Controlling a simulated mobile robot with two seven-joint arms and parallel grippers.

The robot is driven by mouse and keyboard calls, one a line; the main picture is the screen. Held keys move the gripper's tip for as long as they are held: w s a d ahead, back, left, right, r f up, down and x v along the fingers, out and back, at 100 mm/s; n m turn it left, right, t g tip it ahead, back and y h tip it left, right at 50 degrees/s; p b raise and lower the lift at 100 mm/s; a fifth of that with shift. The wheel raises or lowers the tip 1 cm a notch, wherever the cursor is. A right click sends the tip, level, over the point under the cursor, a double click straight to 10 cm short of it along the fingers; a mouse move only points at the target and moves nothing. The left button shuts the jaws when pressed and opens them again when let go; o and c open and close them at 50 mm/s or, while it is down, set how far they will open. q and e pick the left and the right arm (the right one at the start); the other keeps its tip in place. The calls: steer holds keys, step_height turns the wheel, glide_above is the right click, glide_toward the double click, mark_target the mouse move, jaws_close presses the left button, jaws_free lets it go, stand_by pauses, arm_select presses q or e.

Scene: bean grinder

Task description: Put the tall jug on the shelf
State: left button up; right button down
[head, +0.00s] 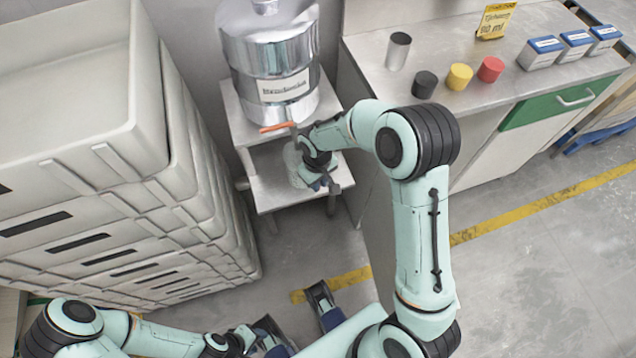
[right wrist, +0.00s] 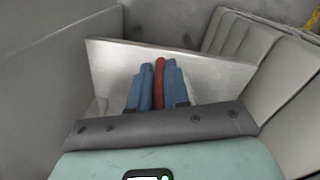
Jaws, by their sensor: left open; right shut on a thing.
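A pale, see-through shape that looks like the tall jug (head: 294,160) is at the lower shelf (head: 275,187) of the grey stand, mostly hidden by my right gripper. My right gripper (head: 318,180) is at this shelf, below the metal drum. In the right wrist view its blue fingers (right wrist: 158,85) are shut on a narrow red part (right wrist: 160,82), which looks like the jug's handle. I cannot tell whether the jug touches the shelf. My left gripper (head: 300,325) is open and empty, low at the bottom of the head view.
The metal drum (head: 268,60) with an orange tap lever (head: 278,127) stands above the shelf. Stacked grey crates (head: 130,220) rise at left. A counter (head: 450,50) at right bears a metal cup (head: 398,50), coloured cylinders and boxes.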

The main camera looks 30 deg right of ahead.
steer(key=shift+f, duration=0.75)
steer(key=shift+f, duration=0.1)
steer(key=c, duration=1.1)
jaws_free()
step_height(320, 180, up, 12)
steer(key=shift+a+r+p, duration=0.15)
steer(key=shift+p, duration=0.65)
